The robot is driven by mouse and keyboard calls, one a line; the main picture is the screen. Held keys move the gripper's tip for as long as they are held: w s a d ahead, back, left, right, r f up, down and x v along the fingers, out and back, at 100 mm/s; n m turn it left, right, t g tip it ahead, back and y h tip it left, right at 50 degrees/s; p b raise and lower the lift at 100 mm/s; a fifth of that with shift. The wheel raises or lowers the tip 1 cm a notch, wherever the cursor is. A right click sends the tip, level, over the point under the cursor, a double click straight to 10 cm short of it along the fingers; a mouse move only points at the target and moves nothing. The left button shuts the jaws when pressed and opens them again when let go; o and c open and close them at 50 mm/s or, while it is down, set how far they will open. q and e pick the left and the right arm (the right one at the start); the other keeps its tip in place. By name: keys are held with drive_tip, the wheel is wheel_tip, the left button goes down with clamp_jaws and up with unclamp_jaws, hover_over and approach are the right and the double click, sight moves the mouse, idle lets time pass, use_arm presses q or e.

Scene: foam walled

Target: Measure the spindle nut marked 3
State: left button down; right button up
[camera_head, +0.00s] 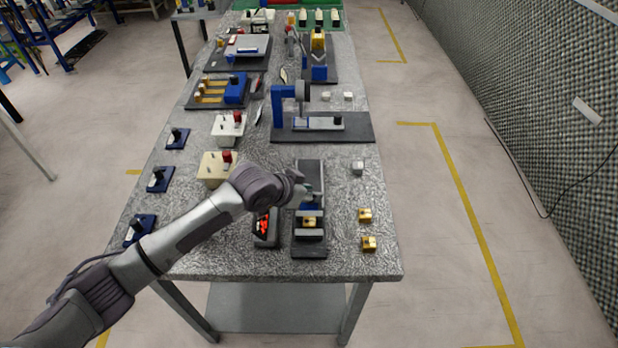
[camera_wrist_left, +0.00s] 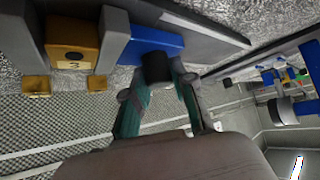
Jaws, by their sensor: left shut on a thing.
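The brass nut marked 3 (camera_wrist_left: 72,45) sits between two grey jaws of the measuring device, and its label faces the left wrist camera. It looks close to both jaws, but I cannot tell whether both touch it. In the head view the nut (camera_head: 309,222) lies in the device (camera_head: 311,252) near the table's front. A blue slider (camera_wrist_left: 150,42) with a black knob (camera_wrist_left: 157,68) is beside one jaw. My left gripper (camera_wrist_left: 158,80) is shut on the knob; it also shows in the head view (camera_head: 309,192). The display (camera_head: 264,226) shows red digits, too small to read.
Two more brass nuts, one nearer the back (camera_head: 365,215) and one nearer the front (camera_head: 369,244), stand right of the device. A grey piece (camera_head: 357,168) is behind them. A beige box with a red knob (camera_head: 218,167) and several other fixtures occupy the table's left and back.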

use_arm(q)
drive_tip(key=shift+s, duration=0.25)
drive_tip(key=c, duration=0.9)
unclamp_jaws()
drive_tip(key=shift+c, duration=0.2)
drive_tip(key=v, duration=1.2)
drive_tip(key=shift+s, duration=0.1)
